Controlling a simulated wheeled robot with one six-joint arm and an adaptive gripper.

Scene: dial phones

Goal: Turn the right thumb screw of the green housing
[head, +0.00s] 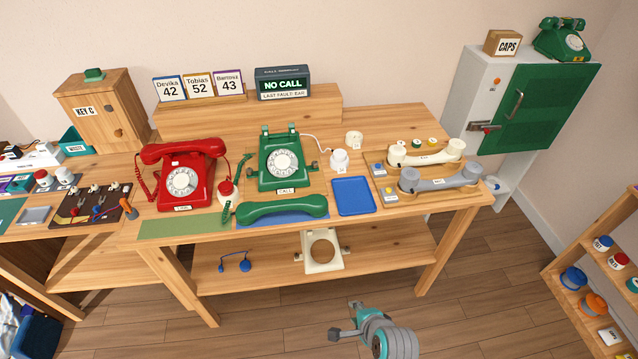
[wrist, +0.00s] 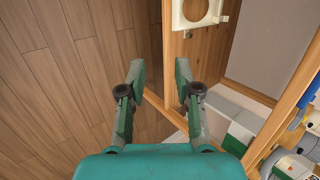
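The green housing (head: 268,183) is the body of a green dial phone. It stands upright on the middle of the table in the head view, with its cradle empty. Its right thumb screw (head: 314,166) is a small dark knob on its right side; how far it is turned is too small to tell. Another knob shows on the left side. My gripper (head: 344,320) is well in front of the table, over the floor, far from the housing. In the wrist view, my gripper (wrist: 157,76) has its fingers spread with nothing between them. The green housing is not in that view.
A green handset (head: 282,209) lies in front of the housing. A red phone (head: 181,182) stands to its left. A cream housing (head: 321,265) is on the lower shelf.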

